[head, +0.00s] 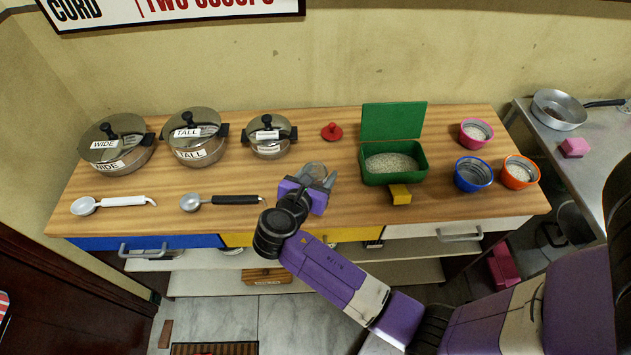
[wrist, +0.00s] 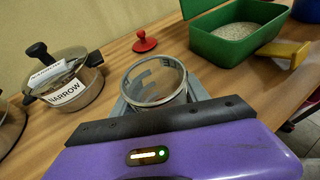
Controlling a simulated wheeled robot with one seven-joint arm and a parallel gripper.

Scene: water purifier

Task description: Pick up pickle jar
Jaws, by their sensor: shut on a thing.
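The pickle jar (head: 314,170) is an open clear glass jar with a greyish rim, in the middle of the wooden counter area. In the wrist view the jar (wrist: 155,78) stands between my grey fingers, and I see down into its open mouth; it looks empty. My gripper (head: 309,183) is shut on the jar from the front; the wrist view shows the gripper (wrist: 160,100) too. The jar's lower part is hidden by my gripper. I cannot tell whether its base touches the counter. A red knobbed lid (head: 332,132) lies on the counter behind the jar.
Lidded pots labelled wide (head: 118,157), tall (head: 195,150) and narrow (head: 270,148) stand left. White (head: 112,203) and black-handled (head: 222,200) scoops lie in front. A green box (head: 420,165) of grains and small pink, blue and orange cups (head: 473,172) stand right.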

